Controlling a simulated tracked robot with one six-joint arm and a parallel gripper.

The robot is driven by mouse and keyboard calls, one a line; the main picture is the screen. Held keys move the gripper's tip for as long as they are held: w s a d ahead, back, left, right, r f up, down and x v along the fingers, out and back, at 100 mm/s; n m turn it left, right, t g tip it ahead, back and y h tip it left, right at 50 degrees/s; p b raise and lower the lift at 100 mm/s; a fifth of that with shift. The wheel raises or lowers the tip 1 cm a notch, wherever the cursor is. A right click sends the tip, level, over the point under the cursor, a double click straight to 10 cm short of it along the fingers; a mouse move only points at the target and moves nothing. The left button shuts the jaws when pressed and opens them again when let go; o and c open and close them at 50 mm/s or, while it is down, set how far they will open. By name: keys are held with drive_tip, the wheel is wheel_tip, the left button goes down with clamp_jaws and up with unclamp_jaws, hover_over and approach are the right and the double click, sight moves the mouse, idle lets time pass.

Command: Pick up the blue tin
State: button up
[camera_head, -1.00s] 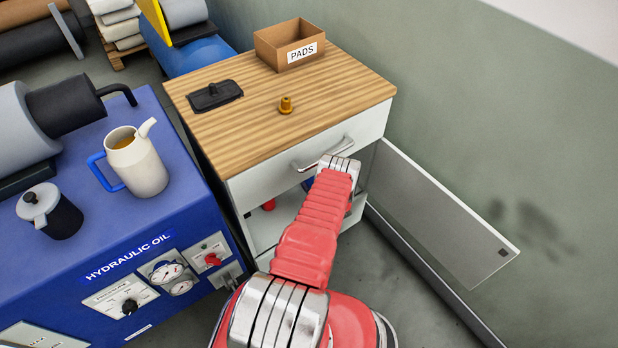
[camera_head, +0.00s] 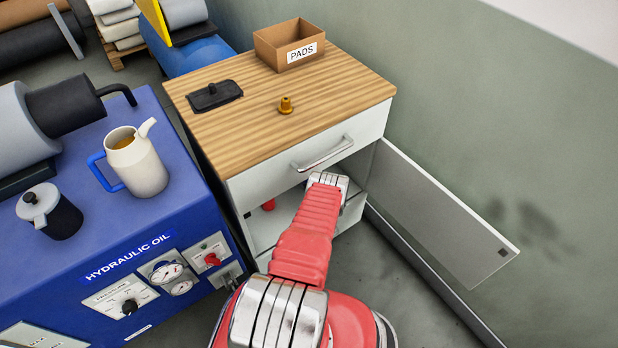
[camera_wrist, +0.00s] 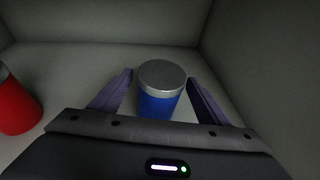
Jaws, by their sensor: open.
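The blue tin (camera_wrist: 160,104), with a grey metal lid, stands upright inside the cabinet in the wrist view. My gripper (camera_wrist: 161,88) is open, with one dark purple finger on each side of the tin. Whether the fingers touch it I cannot tell; a small gap seems to show on each side. The tin's lower part is hidden behind my gripper's body. In the head view my arm reaches into the open cabinet (camera_head: 236,192), and the tin and my gripper's fingers are out of sight.
A red tin (camera_wrist: 16,105) stands left of the blue one; red also shows inside the cabinet in the head view (camera_head: 268,205). The cabinet door (camera_head: 445,215) hangs open to the right. The drawer handle (camera_head: 322,153) is just above my arm. Cabinet walls enclose the space.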

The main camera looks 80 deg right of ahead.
drive_tip(key=shift+c, duration=0.3)
drive_tip(key=shift+r, duration=0.1)
drive_tip(key=c, duration=1.3)
drive_tip(key=shift+r, duration=0.1)
drive_tip(key=shift+d+r, duration=0.1)
drive_tip(key=shift+r, duration=1.55)
drive_tip(key=s+a, duration=1.1)
drive_tip(key=a, duration=0.3)
drive_tip(key=shift+a, duration=0.25)
